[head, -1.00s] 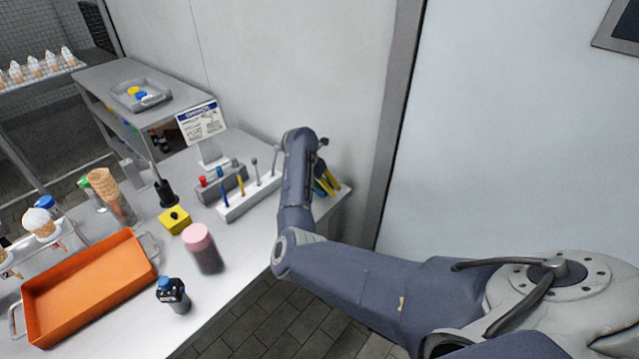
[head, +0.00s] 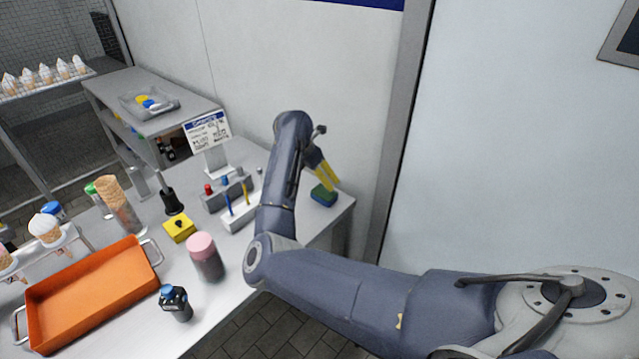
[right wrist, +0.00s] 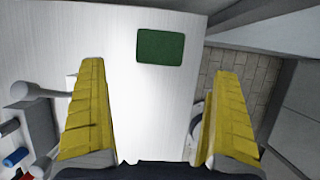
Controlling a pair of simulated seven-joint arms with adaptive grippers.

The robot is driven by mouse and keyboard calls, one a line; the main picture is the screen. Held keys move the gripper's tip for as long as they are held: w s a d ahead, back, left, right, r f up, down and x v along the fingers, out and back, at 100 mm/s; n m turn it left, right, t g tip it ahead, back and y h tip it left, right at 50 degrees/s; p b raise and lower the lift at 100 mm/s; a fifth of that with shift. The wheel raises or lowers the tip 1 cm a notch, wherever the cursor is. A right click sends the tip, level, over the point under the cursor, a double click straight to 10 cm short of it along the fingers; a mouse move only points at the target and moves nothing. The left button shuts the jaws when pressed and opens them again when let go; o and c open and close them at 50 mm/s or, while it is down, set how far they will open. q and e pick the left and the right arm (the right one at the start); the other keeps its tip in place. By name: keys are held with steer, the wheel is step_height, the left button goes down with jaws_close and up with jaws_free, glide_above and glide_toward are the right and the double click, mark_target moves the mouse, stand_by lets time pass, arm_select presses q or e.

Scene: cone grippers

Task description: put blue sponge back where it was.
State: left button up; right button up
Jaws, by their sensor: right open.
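The blue sponge (head: 323,197) with a green top lies flat on the right end of the table, near its edge, in the head view. In the right wrist view its green face (right wrist: 160,47) shows ahead of the fingers, fully uncovered. My right gripper (head: 328,174) has yellow fingers and is just above and behind the sponge in the head view. In the right wrist view the gripper (right wrist: 158,115) is open, with nothing between its fingers and a gap to the sponge. My left gripper is in neither view.
A white holder (head: 240,217) with coloured sticks stands left of my right forearm. A sign (head: 207,132), yellow block (head: 179,228), pink-lidded jar (head: 206,258), dark bottle (head: 175,303) and orange tray (head: 90,295) stand further left. The table is bare around the sponge.

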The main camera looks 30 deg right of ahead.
steer(key=shift+v, duration=0.8)
